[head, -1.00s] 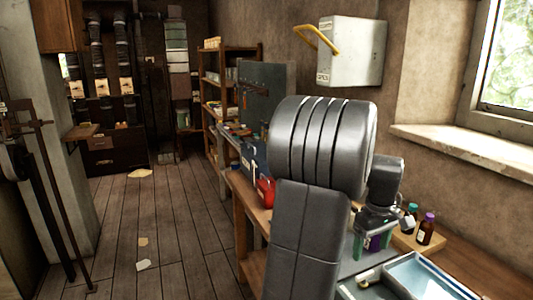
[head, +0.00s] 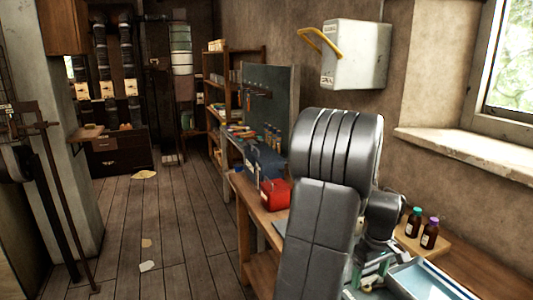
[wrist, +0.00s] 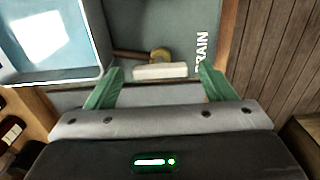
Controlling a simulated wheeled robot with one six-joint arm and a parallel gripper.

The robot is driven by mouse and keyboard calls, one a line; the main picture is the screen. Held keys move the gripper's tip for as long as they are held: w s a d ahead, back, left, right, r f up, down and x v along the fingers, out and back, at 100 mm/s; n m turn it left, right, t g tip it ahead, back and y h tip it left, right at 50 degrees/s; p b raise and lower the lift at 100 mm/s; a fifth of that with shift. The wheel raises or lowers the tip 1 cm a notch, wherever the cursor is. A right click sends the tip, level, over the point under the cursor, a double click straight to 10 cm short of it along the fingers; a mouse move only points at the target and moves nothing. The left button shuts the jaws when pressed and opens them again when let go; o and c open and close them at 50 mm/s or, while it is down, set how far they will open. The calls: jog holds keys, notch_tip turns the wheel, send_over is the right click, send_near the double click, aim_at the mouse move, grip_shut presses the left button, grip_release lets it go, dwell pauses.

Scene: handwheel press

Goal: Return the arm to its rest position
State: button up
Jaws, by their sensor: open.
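My gripper (wrist: 161,82) shows in the wrist view with its two green fingers spread wide apart and nothing held between them. Green parts of my gripper (head: 372,268) show low behind the arm, close to the left end of a pale blue tray (head: 430,280).
The tray's rim (wrist: 100,75) is at upper left in the wrist view. Brown bottles (head: 430,234) stand on the bench right of my arm. A red box (head: 275,192) and a pegboard (head: 268,100) are behind it. A wall box (head: 355,55) hangs above.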

notch_tip(320, 180, up, 13)
notch_tip(320, 180, down, 13)
jog(key=shift+f, duration=0.2)
jog(key=shift+r+m, duration=0.15)
jog(key=shift+m, duration=0.25)
jog(key=m, duration=0.8)
jog(key=shift+m, duration=0.3)
jog(key=m, duration=0.4)
jog(key=shift+m+b, duration=0.3)
jog(key=shift+m, duration=1.9)
jog(key=shift+a, duration=0.1)
